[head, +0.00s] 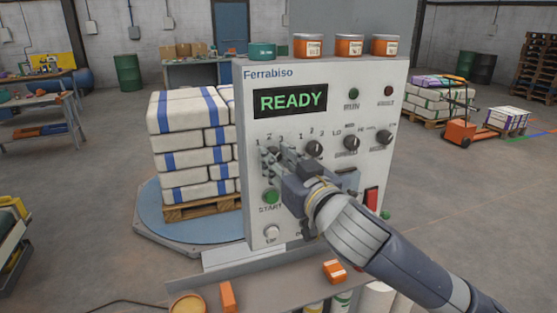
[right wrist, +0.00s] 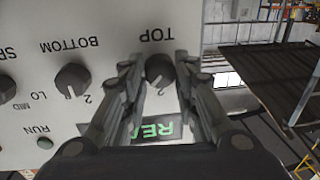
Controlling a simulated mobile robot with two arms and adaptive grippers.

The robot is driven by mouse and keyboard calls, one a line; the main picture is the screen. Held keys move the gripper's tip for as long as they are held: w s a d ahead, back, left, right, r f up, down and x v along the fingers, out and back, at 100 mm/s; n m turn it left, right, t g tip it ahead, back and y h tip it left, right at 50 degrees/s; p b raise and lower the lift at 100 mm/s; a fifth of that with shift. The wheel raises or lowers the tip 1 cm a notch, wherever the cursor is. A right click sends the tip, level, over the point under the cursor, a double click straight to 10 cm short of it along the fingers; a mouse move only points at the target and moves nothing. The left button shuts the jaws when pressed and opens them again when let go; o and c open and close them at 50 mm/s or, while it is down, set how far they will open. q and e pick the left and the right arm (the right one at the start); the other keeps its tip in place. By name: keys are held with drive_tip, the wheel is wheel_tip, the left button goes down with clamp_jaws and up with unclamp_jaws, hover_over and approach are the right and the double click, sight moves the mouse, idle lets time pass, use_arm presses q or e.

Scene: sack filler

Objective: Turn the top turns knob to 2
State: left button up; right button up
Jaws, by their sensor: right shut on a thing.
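The control panel (head: 262,225) stands upright in the head view, with a row of dark knobs under its display. My right gripper (head: 278,163) reaches the leftmost knob and hides most of it. In the right wrist view the panel is upside down. There the dark top turns knob (right wrist: 159,70), beside the word TOP, sits between the fingers of my right gripper (right wrist: 158,78), which is shut on it. A 2 shows by this knob; where its pointer stands I cannot tell clearly. My left gripper is not in view.
The bottom turns knob (head: 314,147) is just right of my gripper, with more knobs beyond. The display (head: 290,101) reads READY. A green start button (head: 271,197) lies below the gripper and a red switch (head: 371,201) to its right. Stacked sacks (head: 188,135) stand left of the panel.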

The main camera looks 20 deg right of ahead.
drive_tip(key=n+p, duration=0.4)
drive_tip(key=shift+r+g, duration=0.25)
drive_tip(key=shift+g, duration=0.05)
drive_tip(key=shift+n+h+p, duration=0.4)
drive_tip(key=shift+n+p, duration=1.4)
drive_tip(key=shift+n, duration=0.3)
drive_tip(key=o, duration=0.8)
drive_tip(key=shift+o, duration=1.4)
drive_tip(key=shift+w+f, duration=0.1)
drive_tip(key=shift+w, duration=0.05)
drive_tip(key=shift+w+f, duration=0.1)
